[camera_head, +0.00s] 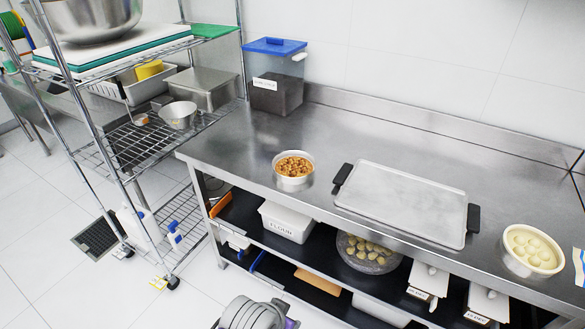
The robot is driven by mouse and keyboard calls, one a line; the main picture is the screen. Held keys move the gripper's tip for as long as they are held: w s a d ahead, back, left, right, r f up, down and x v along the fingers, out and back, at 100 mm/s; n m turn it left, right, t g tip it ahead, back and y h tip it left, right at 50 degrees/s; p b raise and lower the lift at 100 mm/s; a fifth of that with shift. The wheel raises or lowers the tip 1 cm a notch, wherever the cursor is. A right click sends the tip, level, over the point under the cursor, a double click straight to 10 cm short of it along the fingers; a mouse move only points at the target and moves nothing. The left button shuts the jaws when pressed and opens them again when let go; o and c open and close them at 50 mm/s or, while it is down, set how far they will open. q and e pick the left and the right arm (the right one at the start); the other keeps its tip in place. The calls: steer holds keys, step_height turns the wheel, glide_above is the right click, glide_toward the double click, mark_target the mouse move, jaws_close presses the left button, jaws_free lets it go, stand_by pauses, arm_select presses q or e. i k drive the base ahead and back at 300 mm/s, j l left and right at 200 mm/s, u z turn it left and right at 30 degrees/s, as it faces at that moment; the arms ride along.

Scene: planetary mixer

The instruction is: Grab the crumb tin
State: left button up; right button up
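A small round metal tin (294,169) stands upright on the steel worktop (330,125), near its front edge and left of the flat tray. It is filled with brown, crumb-like pieces. Nothing is touching it, and its top is open.
A flat tray (400,200) with black handles lies right of the tin. A bowl of pale round pieces (532,249) stands farther right. A blue-lidded bin (276,78) stands at the back left. A wire rack (130,143) is at left. Worktop around the tin is clear.

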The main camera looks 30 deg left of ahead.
mark_target(290, 167)
steer(key=i+j, duration=0.15)
steer(key=i+u, duration=0.1)
steer(key=u, duration=0.25)
steer(key=i+u, duration=0.1)
steer(key=u, duration=0.25)
steer(key=i+u, duration=0.15)
steer(key=u, duration=0.2)
steer(key=i+u, duration=0.15)
steer(key=u, duration=0.25)
steer(key=i+l+u, duration=0.15)
steer(key=u, duration=0.25)
steer(key=i+l+u, duration=0.15)
steer(key=u, duration=0.25)
